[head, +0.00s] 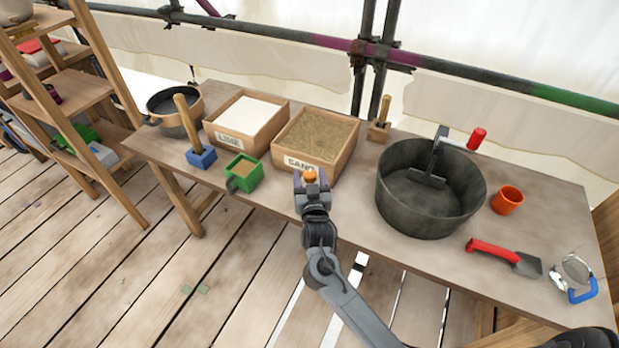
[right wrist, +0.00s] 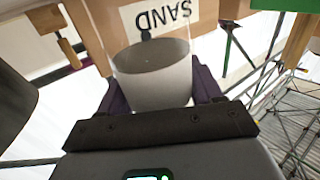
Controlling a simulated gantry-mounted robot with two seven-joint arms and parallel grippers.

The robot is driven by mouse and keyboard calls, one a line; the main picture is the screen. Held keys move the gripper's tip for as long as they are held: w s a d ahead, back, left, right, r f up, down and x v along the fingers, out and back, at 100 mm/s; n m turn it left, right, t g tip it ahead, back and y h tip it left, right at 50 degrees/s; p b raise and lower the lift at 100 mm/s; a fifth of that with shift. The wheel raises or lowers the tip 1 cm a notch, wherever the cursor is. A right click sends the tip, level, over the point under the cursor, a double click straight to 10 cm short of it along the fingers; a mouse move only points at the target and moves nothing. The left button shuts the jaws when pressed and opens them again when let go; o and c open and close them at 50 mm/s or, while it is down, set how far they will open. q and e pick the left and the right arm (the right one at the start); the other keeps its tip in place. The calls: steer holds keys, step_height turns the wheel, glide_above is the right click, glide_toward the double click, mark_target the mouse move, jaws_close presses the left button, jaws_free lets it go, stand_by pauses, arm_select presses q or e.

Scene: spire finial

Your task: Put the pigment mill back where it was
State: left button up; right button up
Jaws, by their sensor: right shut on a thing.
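My right gripper (head: 311,183) is shut on a small cylinder (right wrist: 150,82) and holds it in front of the sand box (head: 317,135), near the table's front edge. In the right wrist view the cylinder is clear at one end and pale at the other, between the dark purple fingers. My left gripper is not in view.
On the table (head: 345,205) stand a lime box (head: 228,140), a green box (head: 243,174), a blue-based tool (head: 201,158), a pot (head: 185,122), a large dark tub (head: 425,205), an orange cup (head: 507,200) and a red-handled trowel (head: 505,255). Wooden shelves (head: 72,95) stand at left.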

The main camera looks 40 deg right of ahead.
steer(key=shift+f, duration=0.15)
steer(key=o, duration=1.1)
steer(key=shift+o, duration=0.2)
